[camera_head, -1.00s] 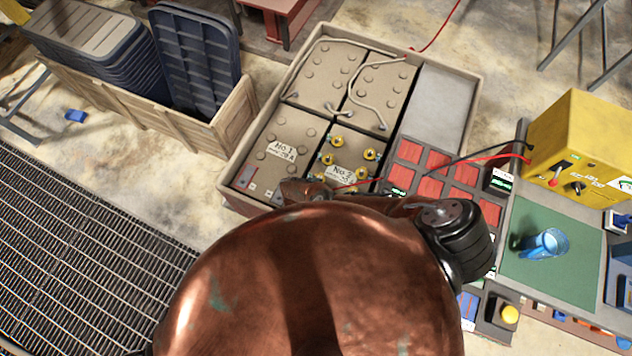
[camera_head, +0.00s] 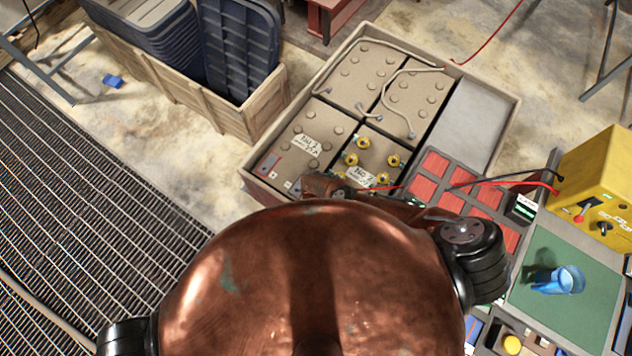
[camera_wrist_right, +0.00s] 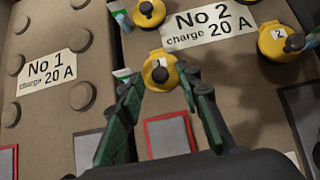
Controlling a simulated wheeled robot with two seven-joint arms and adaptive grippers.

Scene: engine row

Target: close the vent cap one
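Vent cap one, a yellow cap marked 1 (camera_wrist_right: 160,72), sits on the tan No 2 battery (camera_wrist_right: 240,90). My right gripper (camera_wrist_right: 161,76) has its two green-and-black fingers on either side of this cap, their tips close to its edges. Narrow gaps seem to show, so the fingers look open; whether either touches is unclear. In the head view the No 2 battery (camera_head: 372,153) carries several yellow caps, and my copper right arm hides its near edge and the gripper. My left gripper is not in view.
A yellow cap marked 2 (camera_wrist_right: 278,40) and another yellow cap (camera_wrist_right: 149,12) stand near. The No 1 battery (camera_head: 300,150) is beside.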

